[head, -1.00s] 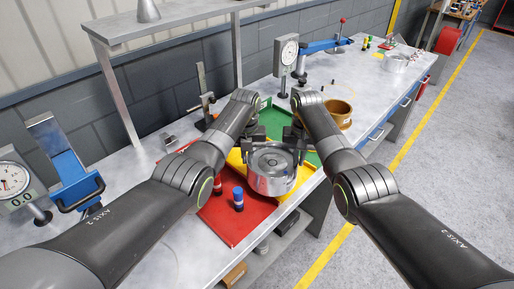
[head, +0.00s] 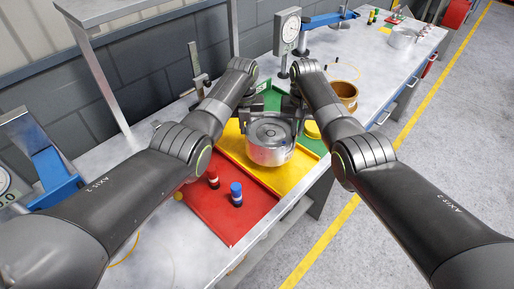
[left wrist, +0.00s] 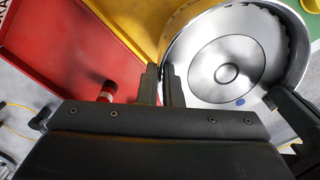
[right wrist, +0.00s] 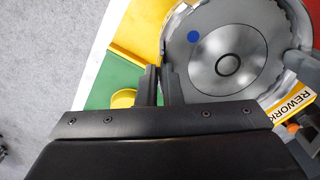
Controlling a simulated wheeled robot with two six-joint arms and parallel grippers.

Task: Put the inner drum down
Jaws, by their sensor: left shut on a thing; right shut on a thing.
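The inner drum (head: 269,143) is a shiny silver cylinder with a round, stepped top. It is upright over the yellow tray (head: 295,185); I cannot tell whether its base touches. My left gripper (head: 247,126) is shut on the drum's left rim. My right gripper (head: 297,113) is shut on its right rim. In the left wrist view the fingers (left wrist: 162,76) pinch the drum wall, and a blue dot shows on the drum's face (left wrist: 210,75). In the right wrist view the fingers (right wrist: 160,76) also pinch the wall of the drum (right wrist: 205,65).
A red tray (head: 235,220) in front holds a red-topped piece (head: 212,177) and a blue-topped piece (head: 236,192). A green tray (head: 312,146) lies behind. A bronze ring (head: 343,94) and a dial gauge (head: 289,32) stand farther back.

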